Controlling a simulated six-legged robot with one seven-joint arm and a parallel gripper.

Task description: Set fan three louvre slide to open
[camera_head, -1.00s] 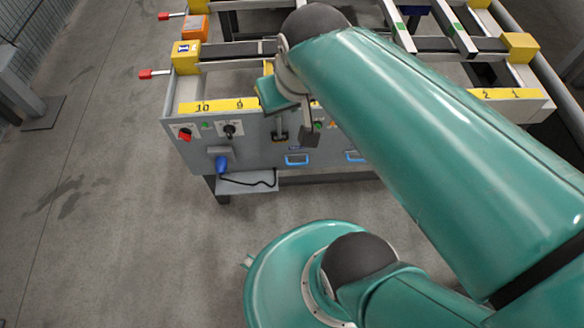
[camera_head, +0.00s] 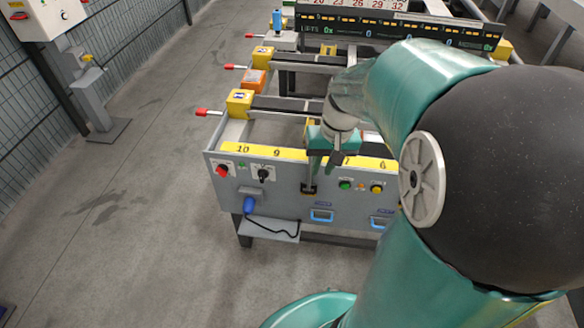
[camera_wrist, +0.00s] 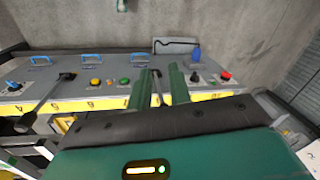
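My gripper (camera_head: 324,150) is over the top edge of the grey control panel, above a thin grey bar with a dark end (camera_head: 308,188) on the panel face. In the wrist view my two green fingers (camera_wrist: 159,86) stand apart, and the same bar (camera_wrist: 156,84) shows in the gap between them. I see no clear contact with either finger. A second dark lever (camera_wrist: 46,96) lies farther left in the wrist view. No readable label shows which of these is the fan three louvre slide. My arm hides the panel's right part in the head view.
The panel (camera_head: 285,192) also carries a red knob (camera_head: 222,170), a black rotary switch (camera_head: 263,174), a green button (camera_head: 345,184), a yellow button (camera_head: 377,188) and blue handles (camera_head: 321,215).

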